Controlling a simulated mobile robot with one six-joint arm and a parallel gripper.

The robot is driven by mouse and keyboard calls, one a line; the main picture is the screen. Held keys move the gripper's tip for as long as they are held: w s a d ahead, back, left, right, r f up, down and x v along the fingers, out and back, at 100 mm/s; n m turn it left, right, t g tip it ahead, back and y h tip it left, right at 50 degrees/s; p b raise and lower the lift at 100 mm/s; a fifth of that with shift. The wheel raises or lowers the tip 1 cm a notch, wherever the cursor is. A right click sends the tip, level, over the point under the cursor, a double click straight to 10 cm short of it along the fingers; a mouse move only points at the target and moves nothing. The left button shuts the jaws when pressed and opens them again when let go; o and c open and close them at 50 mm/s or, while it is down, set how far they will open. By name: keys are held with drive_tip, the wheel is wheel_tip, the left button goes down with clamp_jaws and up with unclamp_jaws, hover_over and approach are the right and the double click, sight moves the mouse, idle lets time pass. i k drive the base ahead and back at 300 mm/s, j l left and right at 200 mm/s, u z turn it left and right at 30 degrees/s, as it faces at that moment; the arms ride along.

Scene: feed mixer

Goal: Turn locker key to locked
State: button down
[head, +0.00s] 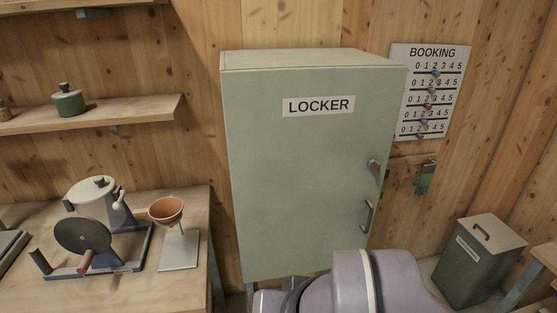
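The grey-green locker (290,190) stands against the wood wall with its door shut. Two metal fittings sit near the door's right edge: an upper curved one (375,168) and a lower handle (368,216). I cannot tell from here which of them, if either, is the key, or how a key is turned. My gripper is not in view; only a purple link of my arm shows at the bottom, in front of the locker's lower right.
Left is a wooden bench (180,296) with a hand-cranked machine (85,240) and an orange funnel (166,210) on a stand. A booking board (446,60) hangs right of the locker. A grey lidded bin (470,268) stands at the lower right.

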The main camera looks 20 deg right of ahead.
sight(374, 165)
drive_tip(key=z, duration=1.25)
drive_tip(key=i+j+z, duration=0.2)
drive_tip(key=z, duration=0.25)
drive_tip(key=i+j+z, duration=0.1)
drive_tip(key=j+z, duration=0.3)
